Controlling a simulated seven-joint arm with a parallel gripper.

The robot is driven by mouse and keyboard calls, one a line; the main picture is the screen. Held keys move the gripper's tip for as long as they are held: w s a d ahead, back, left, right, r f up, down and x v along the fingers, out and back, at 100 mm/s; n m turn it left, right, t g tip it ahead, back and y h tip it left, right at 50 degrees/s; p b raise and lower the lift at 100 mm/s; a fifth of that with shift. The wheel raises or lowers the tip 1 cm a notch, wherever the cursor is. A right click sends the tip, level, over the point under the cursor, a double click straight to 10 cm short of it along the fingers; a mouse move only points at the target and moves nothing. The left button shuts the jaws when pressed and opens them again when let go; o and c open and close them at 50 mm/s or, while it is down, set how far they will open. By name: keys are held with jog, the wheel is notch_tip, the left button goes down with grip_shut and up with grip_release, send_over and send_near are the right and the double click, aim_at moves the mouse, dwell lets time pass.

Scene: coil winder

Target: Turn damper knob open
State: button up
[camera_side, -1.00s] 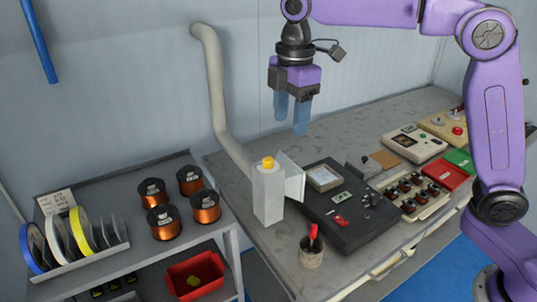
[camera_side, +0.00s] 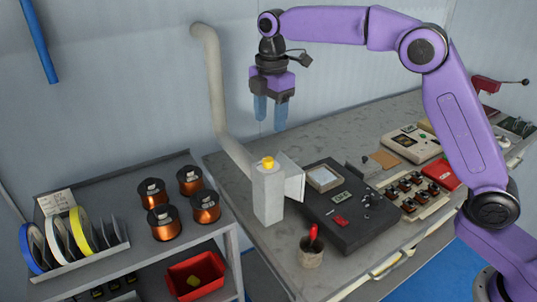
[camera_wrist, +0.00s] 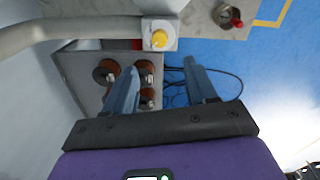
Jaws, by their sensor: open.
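The yellow damper knob (camera_side: 267,162) sits on top of a pale grey box (camera_side: 268,195) at the left end of the workbench. It also shows in the wrist view (camera_wrist: 159,39), near the top centre, with a small pale mark on it. My gripper (camera_side: 270,113) is open and empty, its two blue fingers pointing down. It hangs above the knob and apart from it. In the wrist view my gripper (camera_wrist: 163,78) has its fingers spread, with the knob beyond the tips.
A grey duct pipe (camera_side: 215,90) rises behind the box, which has a flared hood (camera_side: 291,178). A black console (camera_side: 345,210) and a cup (camera_side: 311,252) with a red-handled tool stand to the right. Copper coils (camera_side: 163,222) stand on the left shelf. Air around the knob is clear.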

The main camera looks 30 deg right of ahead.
aim_at(268, 159)
jog(key=f, duration=1.1)
jog(key=shift+w+f, duration=0.15)
jog(key=shift+w, duration=0.05)
grip_shut()
